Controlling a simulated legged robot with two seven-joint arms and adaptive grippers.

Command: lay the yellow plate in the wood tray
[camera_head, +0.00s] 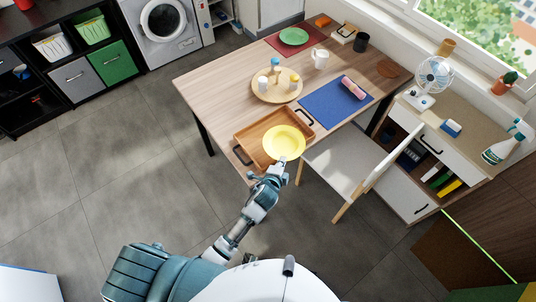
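The wood tray (245,137) lies near the front edge of the table, with dark handles at its two ends. The yellow plate (285,142) is over the right part of the tray and covers part of its rim. My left gripper (279,166) is at the near edge of the plate and looks shut on its rim. The small fingertips are partly hidden by the plate and the wrist. I cannot tell how high the plate is above the tray. My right gripper is not in view.
A round board (264,92) with several bottles is behind the tray. A blue mat (325,108) with a pink roll (353,88) lies to its right. A white chair (345,162) stands close at the right of the tray. Bare table is left of the tray.

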